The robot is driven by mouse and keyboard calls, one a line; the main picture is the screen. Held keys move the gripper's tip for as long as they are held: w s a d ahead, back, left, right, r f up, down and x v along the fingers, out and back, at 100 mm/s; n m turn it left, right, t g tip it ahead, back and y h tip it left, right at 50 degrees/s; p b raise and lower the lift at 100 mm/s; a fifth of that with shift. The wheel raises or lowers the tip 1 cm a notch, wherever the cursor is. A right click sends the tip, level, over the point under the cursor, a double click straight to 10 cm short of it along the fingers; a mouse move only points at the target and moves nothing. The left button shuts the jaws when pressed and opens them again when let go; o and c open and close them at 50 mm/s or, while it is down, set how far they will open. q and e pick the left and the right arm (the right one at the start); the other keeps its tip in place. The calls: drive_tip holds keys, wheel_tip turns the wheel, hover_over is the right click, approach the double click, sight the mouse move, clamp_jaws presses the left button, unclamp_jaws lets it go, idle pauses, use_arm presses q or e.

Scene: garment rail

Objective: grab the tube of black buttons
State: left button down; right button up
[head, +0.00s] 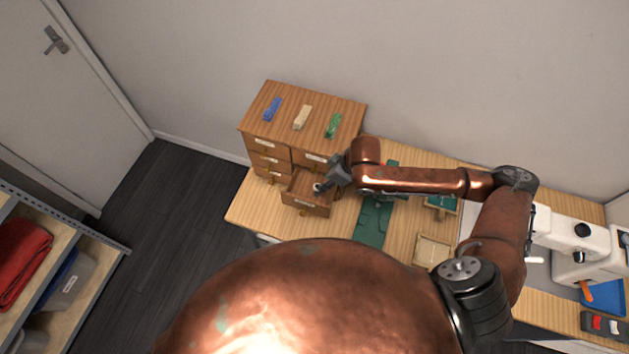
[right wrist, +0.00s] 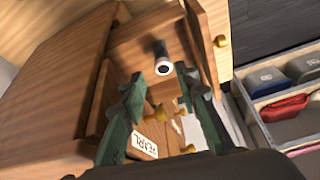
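A dark tube with a white end (right wrist: 163,62) lies in an open drawer (right wrist: 122,52) in the right wrist view. In the head view the pulled-out drawer (head: 304,203) is low on the front of the wooden cabinet (head: 335,104), with a small pale spot beside my gripper. My right gripper (right wrist: 159,76) has its two green fingers apart, one to each side of the tube's white end in the picture. In the head view my right gripper (head: 320,187) is at the open drawer. Whether the fingers touch the tube cannot be told. My left gripper does not show.
Blue (head: 272,109), cream (head: 302,117) and green (head: 333,125) pieces lie on the cabinet top. A green mat (head: 374,222), a small wooden tray (head: 433,250) and a white sewing machine (head: 575,240) are on the table. A shelf with a red folded cloth (head: 22,258) stands at left.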

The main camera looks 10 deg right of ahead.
sight(317, 186)
drive_tip(key=x, duration=0.7)
drive_tip(key=shift+w+a+f+p, duration=0.15)
drive_tip(key=shift+a+f+p, duration=0.05)
drive_tip(key=shift+a+p, duration=0.2)
clamp_jaws()
